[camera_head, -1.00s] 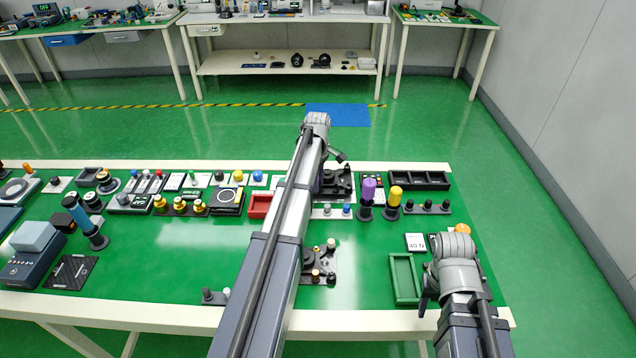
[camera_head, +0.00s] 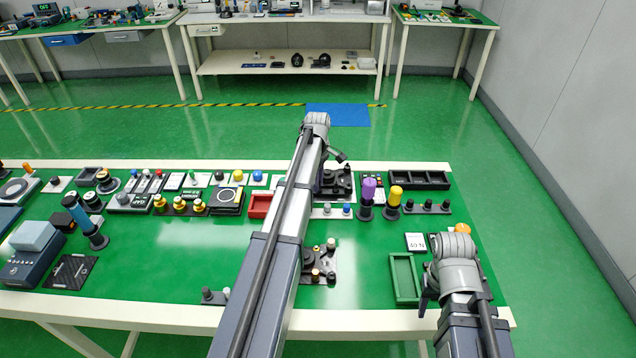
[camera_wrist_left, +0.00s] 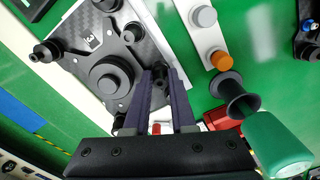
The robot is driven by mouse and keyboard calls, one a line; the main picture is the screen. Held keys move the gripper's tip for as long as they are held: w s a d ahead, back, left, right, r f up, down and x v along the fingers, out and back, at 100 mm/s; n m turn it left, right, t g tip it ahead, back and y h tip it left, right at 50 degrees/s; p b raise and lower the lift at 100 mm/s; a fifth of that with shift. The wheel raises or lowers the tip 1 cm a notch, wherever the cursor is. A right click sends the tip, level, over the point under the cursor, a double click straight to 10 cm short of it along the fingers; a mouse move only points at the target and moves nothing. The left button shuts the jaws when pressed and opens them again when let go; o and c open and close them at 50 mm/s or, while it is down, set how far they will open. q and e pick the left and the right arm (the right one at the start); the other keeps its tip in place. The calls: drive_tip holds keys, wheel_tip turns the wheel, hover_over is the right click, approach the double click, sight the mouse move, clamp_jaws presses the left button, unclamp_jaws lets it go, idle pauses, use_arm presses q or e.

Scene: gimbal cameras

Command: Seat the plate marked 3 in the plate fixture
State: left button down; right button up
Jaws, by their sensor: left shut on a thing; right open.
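The plate marked 3 (camera_wrist_left: 118,55) is a dark patterned plate with round knobs and posts, at upper left in the left wrist view. My left gripper (camera_wrist_left: 162,78) is shut on a small dark post at the plate's edge. A pale base edge shows beside the plate; I cannot tell whether they touch. In the head view the dark plate (camera_head: 343,184) is partly behind my left arm. A dark piece with pegs (camera_head: 328,264), perhaps the plate fixture, is nearer, also partly hidden by that arm. My right gripper (camera_head: 426,300) is open beside the green tray; its fingertips are hard to see.
A green tray (camera_head: 393,279) lies near the front right edge. Purple (camera_head: 369,188) and yellow (camera_head: 395,193) handles stand right of the plate, near a black compartment tray (camera_head: 446,180). The green table top at centre left is clear.

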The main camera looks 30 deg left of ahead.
use_arm(q)
drive_tip(key=shift+f+b, duration=1.15)
use_arm(e)
drive_tip(key=shift+f, duration=1.2)
use_arm(q)
drive_tip(key=c, duration=0.7)
unclamp_jaws()
use_arm(e)
drive_tip(key=shift+r, duration=0.1)
use_arm(q)
drive_tip(key=shift+r, duration=0.2)
use_arm(e)
drive_tip(key=shift+r, duration=0.1)
use_arm(q)
wheel_tip(320, 180, up, 8)
drive_tip(key=p, duration=0.8)
drive_tip(key=shift+f, duration=0.15)
use_arm(e)
wheel_tip(320, 180, up, 8)
drive_tip(key=shift+f, duration=0.2)
use_arm(q)
drive_tip(key=shift+f, duration=0.1)
